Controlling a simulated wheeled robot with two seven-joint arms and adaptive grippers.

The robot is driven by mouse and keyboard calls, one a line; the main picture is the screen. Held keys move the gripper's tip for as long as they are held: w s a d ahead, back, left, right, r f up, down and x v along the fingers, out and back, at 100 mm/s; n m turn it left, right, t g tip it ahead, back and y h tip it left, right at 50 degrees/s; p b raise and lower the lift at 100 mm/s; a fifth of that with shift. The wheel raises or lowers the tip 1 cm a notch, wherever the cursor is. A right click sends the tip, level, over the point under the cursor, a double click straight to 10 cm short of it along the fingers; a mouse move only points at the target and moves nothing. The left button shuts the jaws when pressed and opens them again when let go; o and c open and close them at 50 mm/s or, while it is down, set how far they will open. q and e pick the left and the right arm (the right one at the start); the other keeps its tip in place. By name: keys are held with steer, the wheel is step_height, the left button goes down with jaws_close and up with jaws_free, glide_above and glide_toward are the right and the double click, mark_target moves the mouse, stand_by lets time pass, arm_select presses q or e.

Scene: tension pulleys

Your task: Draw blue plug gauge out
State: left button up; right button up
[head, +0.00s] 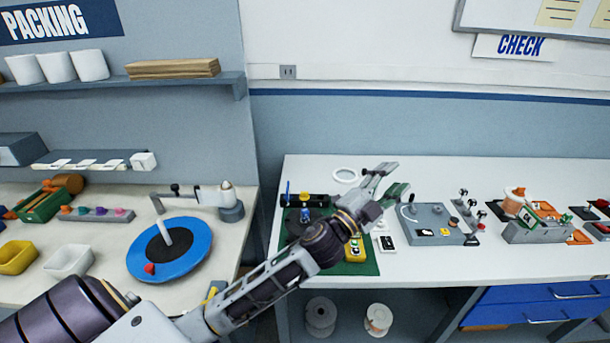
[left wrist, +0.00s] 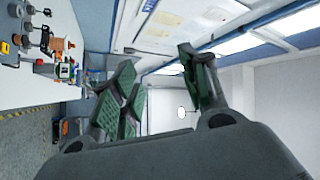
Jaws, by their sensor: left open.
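A thin upright blue piece (head: 287,188) stands at the left end of a black block (head: 318,201) in the head view. It may be the blue plug gauge, but it is too small to be sure. Another small blue part (head: 306,214) shows below the block, near my forearm. My left gripper (head: 394,179) is to the right of these, above the white bench, with its fingers spread and nothing between them. Its green-padded fingers also show apart in the left wrist view (left wrist: 158,75). My left arm hides part of the green mat (head: 366,264). My right gripper is not seen.
A grey device box (head: 432,226) stands right of the mat, with a fixture holding orange parts (head: 517,203) beyond. A white ring (head: 346,175) lies behind. On the left bench are a blue turntable disc (head: 198,250) and a rack of coloured knobs (head: 100,216).

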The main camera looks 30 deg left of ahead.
arm_select(q)
steer(key=s+d+r+m+g+h, duration=0.1)
steer(key=s+d+m+g+h, duration=0.2)
steer(key=d+m+g+h, duration=0.65)
steer(key=s+d+r+m+g+h, duration=0.25)
steer(key=m+g, duration=0.45)
steer(key=m, duration=0.8)
steer(key=w+a+f+m+g+y, duration=0.25)
steer(key=a+f+m+y, duration=0.25)
steer(key=a+f+y, duration=0.8)
steer(key=a+r+n+y, duration=0.1)
steer(key=a+r+y, duration=0.1)
steer(key=a, duration=0.8)
steer(key=a+r+n+g+y, duration=0.1)
steer(key=a+r+y, duration=0.2)
steer(key=a, duration=0.7)
steer(key=shift+s+a+r+y, duration=0.2)
steer(key=shift+s+a+y, duration=0.1)
steer(key=shift+y, duration=0.4)
